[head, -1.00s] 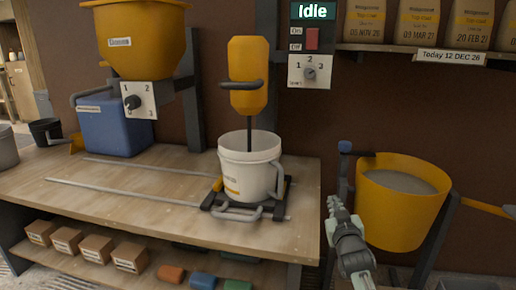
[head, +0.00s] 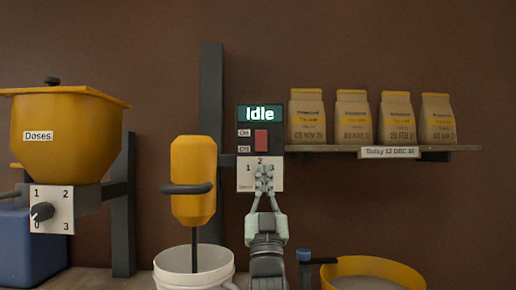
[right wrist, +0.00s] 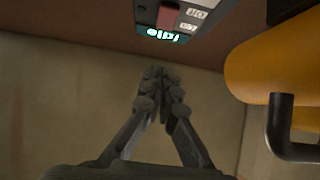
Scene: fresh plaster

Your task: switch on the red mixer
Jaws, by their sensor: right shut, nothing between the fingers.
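The mixer (head: 194,165) has a yellow body, not a red one, and its shaft reaches into a white bucket (head: 190,272). Its dark control panel stands to its right, with a display (head: 260,113) reading "Idle". Below the display is a red rocker switch (head: 261,139) with On and Off labels at its left. Under that is a white speed plate (head: 245,178); its knob is hidden by my right gripper (head: 264,172). This gripper is shut and empty, its tips below the switch in the picture. The right wrist view shows the panel display (right wrist: 163,35) upside down, beyond the fingertips. My left gripper is not in view.
A yellow hopper (head: 65,125) with a dial plate (head: 52,210) is at the left. A shelf (head: 465,149) with several paper bags is at the right, above a yellow tub (head: 375,264). The mixer body (right wrist: 275,65) shows close at the right of the wrist view.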

